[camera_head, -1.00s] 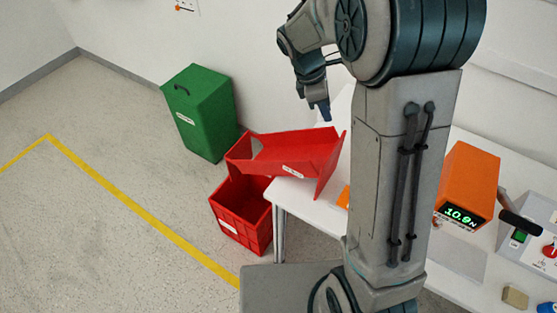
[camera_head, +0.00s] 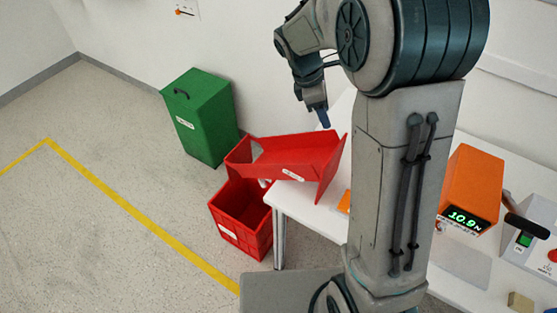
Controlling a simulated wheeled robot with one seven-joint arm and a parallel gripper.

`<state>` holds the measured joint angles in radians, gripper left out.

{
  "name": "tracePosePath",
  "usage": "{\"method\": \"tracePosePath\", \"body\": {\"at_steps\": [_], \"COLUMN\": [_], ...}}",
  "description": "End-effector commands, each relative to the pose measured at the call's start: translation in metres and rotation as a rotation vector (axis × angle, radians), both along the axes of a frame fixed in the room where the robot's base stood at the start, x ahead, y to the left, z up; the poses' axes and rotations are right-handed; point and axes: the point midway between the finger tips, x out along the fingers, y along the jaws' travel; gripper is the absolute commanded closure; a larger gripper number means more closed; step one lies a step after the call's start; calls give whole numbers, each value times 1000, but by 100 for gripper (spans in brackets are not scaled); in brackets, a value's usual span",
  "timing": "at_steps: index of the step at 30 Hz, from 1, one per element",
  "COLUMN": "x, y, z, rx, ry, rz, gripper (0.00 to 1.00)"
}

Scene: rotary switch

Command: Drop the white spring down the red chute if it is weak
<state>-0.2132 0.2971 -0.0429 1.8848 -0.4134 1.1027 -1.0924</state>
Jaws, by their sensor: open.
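The red chute (camera_head: 300,153) sits at the table's left end and slopes down to the left over a red crate (camera_head: 226,212). A small pale thing (camera_head: 264,183) shows under the chute, at the crate's back right edge. It may be the white spring, but it is too small to be sure. My gripper (camera_head: 323,117) is above the chute's upper right end, pointing down, with blue fingertips. It is open, and no spring shows in it. An orange gauge (camera_head: 474,180) on the table reads 10.9 N.
A green lidded bin (camera_head: 205,120) stands on the floor by the wall. A panel with a black lever (camera_head: 526,226) and a tan block (camera_head: 520,302) are at the table's right. My arm hides the table's middle. The floor at left is clear, with a yellow line.

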Motion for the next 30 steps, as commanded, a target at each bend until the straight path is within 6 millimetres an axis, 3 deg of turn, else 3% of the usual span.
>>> {"method": "tracePosePath", "body": {"at_steps": [9, 15, 21, 30], "x": [3, 4, 4, 4], "y": [28, 41, 47, 47], "z": [65, 98, 113, 114], "rx": [2, 1, 1, 1], "ry": [-3, -3, 0, 1], "rz": [2, 1, 1, 1], "gripper": [53, 53, 53, 53]}}
